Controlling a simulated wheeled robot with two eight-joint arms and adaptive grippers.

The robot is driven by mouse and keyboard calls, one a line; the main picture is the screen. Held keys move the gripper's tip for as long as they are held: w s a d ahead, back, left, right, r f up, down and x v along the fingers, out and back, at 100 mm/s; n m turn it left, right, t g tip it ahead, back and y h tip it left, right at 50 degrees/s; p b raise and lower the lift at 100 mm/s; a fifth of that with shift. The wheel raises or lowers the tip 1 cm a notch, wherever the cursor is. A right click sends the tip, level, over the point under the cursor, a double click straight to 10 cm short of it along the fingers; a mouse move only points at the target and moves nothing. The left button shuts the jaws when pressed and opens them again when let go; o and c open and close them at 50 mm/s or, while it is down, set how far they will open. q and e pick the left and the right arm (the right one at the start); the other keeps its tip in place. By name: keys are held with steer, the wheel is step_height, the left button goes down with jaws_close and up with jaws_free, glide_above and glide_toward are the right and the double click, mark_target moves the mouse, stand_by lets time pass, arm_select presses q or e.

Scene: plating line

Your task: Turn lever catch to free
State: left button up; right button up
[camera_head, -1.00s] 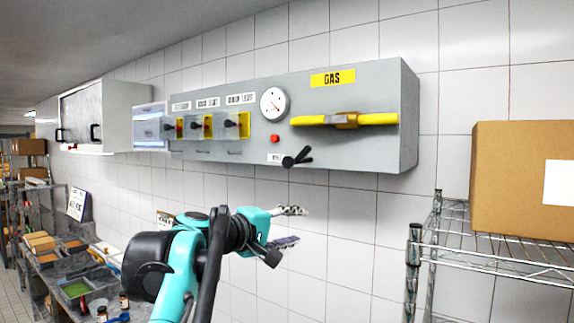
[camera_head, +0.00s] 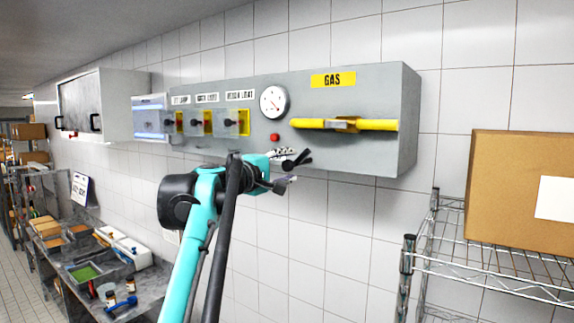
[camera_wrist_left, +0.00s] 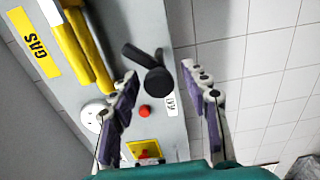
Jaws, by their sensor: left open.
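The lever catch is a black lever with a round hub (camera_head: 289,164) at the lower edge of the grey wall panel (camera_head: 390,148). It also shows in the left wrist view (camera_wrist_left: 158,80), with its arm pointing up and left there. My left gripper (camera_head: 288,166) is open, right at the lever in the head view. In the left wrist view its two purple-padded fingers (camera_wrist_left: 166,92) stand apart, one on each side of the lever's hub. I cannot tell whether either finger touches it. My right gripper is not in view.
The panel carries a yellow gas pipe with a valve (camera_head: 345,125), a round gauge (camera_head: 274,102), a red button (camera_head: 275,137) and covered switches (camera_head: 205,122). A wire shelf (camera_head: 480,262) with a cardboard box (camera_head: 500,190) stands at right. A cluttered bench (camera_head: 150,290) is lower left.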

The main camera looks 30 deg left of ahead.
arm_select(q)
steer(key=shift+d, duration=0.1)
steer(key=c, duration=0.3)
jaws_close()
